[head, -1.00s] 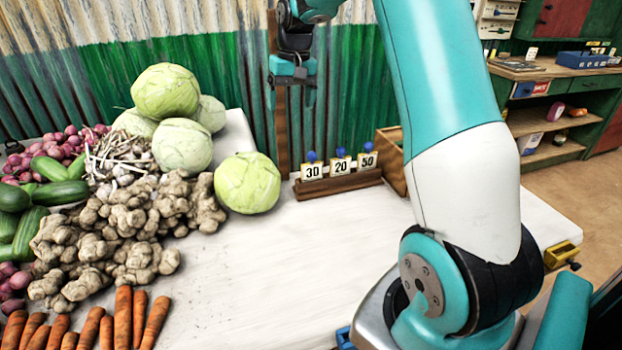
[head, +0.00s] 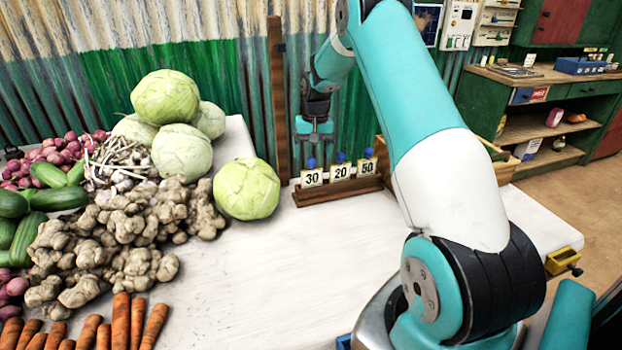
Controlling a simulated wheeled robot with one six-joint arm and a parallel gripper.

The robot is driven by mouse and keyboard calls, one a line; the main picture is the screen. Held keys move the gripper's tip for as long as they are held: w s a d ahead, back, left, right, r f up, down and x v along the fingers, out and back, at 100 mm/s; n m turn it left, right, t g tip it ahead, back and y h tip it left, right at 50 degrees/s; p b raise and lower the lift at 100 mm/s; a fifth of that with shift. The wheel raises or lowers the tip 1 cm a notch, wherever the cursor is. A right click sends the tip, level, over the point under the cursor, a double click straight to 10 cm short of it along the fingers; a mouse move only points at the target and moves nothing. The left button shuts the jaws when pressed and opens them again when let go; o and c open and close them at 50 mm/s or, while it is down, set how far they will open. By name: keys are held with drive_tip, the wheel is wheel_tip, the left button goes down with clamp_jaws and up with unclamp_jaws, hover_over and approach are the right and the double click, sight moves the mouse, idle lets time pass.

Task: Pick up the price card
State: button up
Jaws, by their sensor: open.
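Three white price cards with blue knobs on top stand in a row in a brown wooden rack on the table. They read 30 (head: 312,179), 20 (head: 340,172) and 50 (head: 367,168). The rack (head: 340,190) is near the table's back edge. My gripper (head: 314,145) points down just above the 30 card, its fingers apart and empty. It appears close over the blue knob of that card, but I cannot tell the exact depth between them.
A cabbage (head: 247,189) sits left of the rack, with ginger (head: 150,225), more cabbages and other vegetables further left. A wooden post (head: 278,100) rises behind. A wooden box (head: 500,163) is right of the rack. The table (head: 270,270) is clear in front.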

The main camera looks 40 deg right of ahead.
sight(312, 157)
wheel_tip(312, 157, down, 5)
drive_tip(key=shift+a+p, duration=0.15)
drive_tip(key=shift+p, duration=0.2)
drive_tip(key=c, duration=0.7)
drive_tip(key=shift+r, duration=0.15)
